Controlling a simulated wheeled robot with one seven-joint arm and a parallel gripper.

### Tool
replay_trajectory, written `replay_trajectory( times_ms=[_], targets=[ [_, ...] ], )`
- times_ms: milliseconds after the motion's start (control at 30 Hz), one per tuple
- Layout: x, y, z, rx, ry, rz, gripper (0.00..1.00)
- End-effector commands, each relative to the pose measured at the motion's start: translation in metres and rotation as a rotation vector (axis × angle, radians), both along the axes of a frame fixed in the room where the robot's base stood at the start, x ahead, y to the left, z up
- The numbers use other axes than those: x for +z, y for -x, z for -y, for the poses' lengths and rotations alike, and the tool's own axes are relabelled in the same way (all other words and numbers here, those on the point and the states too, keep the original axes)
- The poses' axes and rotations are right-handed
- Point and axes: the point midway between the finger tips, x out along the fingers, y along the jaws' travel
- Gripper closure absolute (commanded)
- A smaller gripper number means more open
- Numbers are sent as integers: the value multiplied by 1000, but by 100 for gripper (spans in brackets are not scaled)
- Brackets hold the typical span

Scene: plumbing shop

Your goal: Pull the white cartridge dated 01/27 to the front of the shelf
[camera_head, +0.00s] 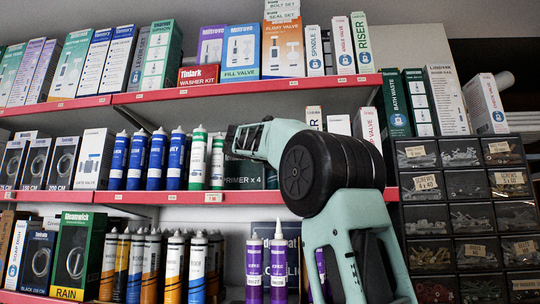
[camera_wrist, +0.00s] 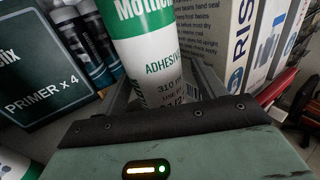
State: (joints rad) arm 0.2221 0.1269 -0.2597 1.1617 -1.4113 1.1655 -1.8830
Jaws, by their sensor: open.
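White cartridges with green bands stand on the middle shelf in the head view, one further left (camera_head: 197,160) and one beside it (camera_head: 217,162). My gripper (camera_head: 240,140) is at this shelf just right of them, its fingers partly hidden by the arm. In the wrist view, a green and white adhesive cartridge (camera_wrist: 158,55) stands upright in front of the palm, between the open dark fingers. I cannot tell whether they touch it. Its lower print is partly cut off by the palm, and the date cannot be read with certainty.
A dark green primer box (camera_wrist: 42,90) stands left of the cartridge, with dark blue cartridges (camera_wrist: 90,45) behind. A white riser box (camera_wrist: 240,45) stands close on the right. Blue cartridges (camera_head: 155,160) fill the shelf further left. The red upper shelf edge (camera_head: 240,88) runs above my arm.

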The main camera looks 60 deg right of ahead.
Motion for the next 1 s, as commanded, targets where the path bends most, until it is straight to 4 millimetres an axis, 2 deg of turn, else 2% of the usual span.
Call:
replay_trajectory(
  times_ms=[100,600,800,1000],
  targets=[
    [-5,-1,-22,5,0,3,31],
    [-3,-7,-135,5,-1,2,31],
    [-2,-8,-158,3,0,1,31],
    [-1,-7,-164,0,-1,0,31]
  ],
)
